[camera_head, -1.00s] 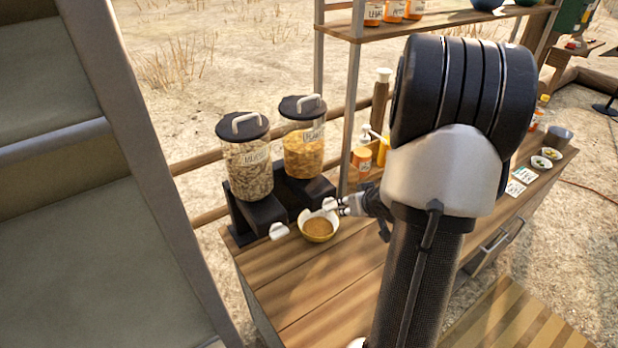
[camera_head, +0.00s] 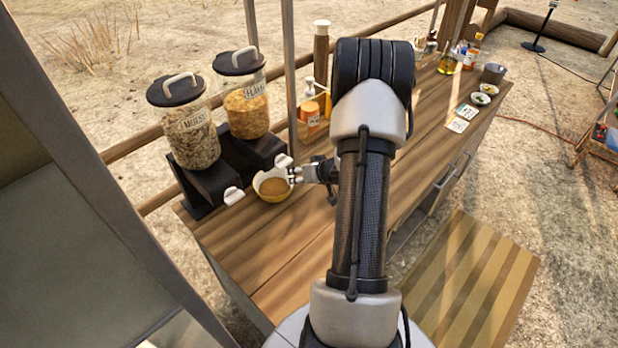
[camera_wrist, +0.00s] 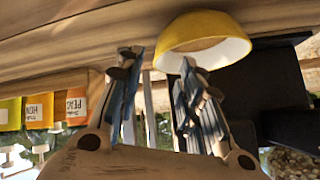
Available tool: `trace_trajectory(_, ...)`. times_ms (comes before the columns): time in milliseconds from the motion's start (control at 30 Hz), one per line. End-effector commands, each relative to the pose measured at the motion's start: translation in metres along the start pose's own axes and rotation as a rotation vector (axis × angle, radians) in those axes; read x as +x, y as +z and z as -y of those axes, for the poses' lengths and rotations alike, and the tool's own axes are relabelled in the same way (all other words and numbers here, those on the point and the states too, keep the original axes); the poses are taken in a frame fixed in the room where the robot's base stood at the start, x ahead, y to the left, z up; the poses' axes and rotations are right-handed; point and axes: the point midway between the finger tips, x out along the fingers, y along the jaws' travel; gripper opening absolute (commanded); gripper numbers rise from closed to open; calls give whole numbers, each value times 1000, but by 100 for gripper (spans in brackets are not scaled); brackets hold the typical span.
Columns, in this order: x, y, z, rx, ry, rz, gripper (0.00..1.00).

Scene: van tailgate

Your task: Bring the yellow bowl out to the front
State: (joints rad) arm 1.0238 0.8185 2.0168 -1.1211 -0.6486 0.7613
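The yellow bowl (camera_head: 275,197) stands upright on the wooden counter, in front of the dark base of two cereal dispensers, with brown contents inside. My gripper (camera_head: 290,174) is at the bowl's right rim in the head view. In the wrist view, which is upside down, the bowl (camera_wrist: 200,28) shows its yellow outside and pale inside. My gripper's two fingers (camera_wrist: 160,62) stand apart there. One finger overlaps the bowl's rim and the other is outside it; I cannot tell whether they touch it.
The muesli dispenser (camera_head: 190,135) and the flakes dispenser (camera_head: 246,105) stand directly behind the bowl. Small dishes (camera_head: 480,98) and a grey cup (camera_head: 493,73) are at the counter's far right. The counter's front (camera_head: 290,255) is bare.

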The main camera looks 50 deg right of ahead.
Motion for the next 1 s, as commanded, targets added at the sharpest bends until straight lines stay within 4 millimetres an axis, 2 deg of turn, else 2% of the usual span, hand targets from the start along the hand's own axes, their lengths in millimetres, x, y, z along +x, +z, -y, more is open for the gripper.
trace_trajectory(33,13,2,0,-1,-2,1,34)
trace_trajectory(200,43,2,0,-2,-2,1,34)
trace_trajectory(400,63,1,0,-1,0,0,34)
trace_trajectory(800,68,-1,0,-1,0,-1,34)
trace_trajectory(1000,68,0,0,-1,0,-1,20)
